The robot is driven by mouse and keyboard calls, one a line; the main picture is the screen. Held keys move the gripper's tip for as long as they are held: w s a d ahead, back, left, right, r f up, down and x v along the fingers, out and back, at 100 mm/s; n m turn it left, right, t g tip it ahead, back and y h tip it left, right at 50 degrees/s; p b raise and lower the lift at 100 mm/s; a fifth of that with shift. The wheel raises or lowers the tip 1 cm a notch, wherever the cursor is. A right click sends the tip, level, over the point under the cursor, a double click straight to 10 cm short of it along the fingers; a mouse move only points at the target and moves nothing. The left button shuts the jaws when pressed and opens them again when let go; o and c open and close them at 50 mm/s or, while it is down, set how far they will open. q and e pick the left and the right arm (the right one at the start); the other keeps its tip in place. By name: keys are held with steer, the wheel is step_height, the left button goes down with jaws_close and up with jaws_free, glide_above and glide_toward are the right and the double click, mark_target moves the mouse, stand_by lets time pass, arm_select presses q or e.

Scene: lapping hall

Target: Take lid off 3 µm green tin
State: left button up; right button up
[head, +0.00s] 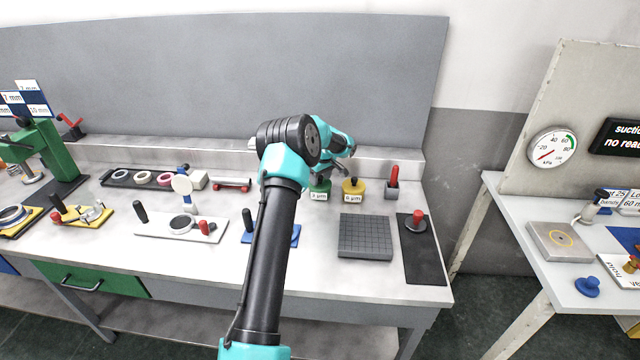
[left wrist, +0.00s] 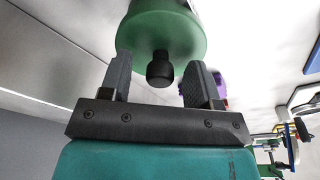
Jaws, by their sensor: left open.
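The green tin (head: 320,188) with a 3 µm label stands near the back of the bench, partly hidden by my left arm. In the left wrist view its round green lid (left wrist: 150,34) fills the top centre, with a black knob (left wrist: 160,70) on it. My left gripper (left wrist: 160,75) is open, its two dark fingers on either side of the knob with gaps showing. In the head view the left gripper (head: 333,170) is just above the tin. My right gripper is not in view.
A yellow tin (head: 353,188) labelled 6 µm stands close to the right of the green one. A red-handled tool stands in a grey holder (head: 393,191) farther right. A grey grooved plate (head: 365,238) and a black mat (head: 425,262) lie in front.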

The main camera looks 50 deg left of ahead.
arm_select(q)
steer(key=shift+c, duration=0.2)
steer(key=c, duration=1)
steer(key=shift+r, duration=1.9)
steer(key=s+d, duration=0.3)
steer(key=d, duration=0.1)
steer(key=s+d, duration=0.4)
steer(key=s+d+r, duration=0.1)
steer(key=s+d, duration=0.2)
steer(key=d, duration=0.1)
steer(key=shift+s+r, duration=0.1)
steer(key=shift+s, duration=0.2)
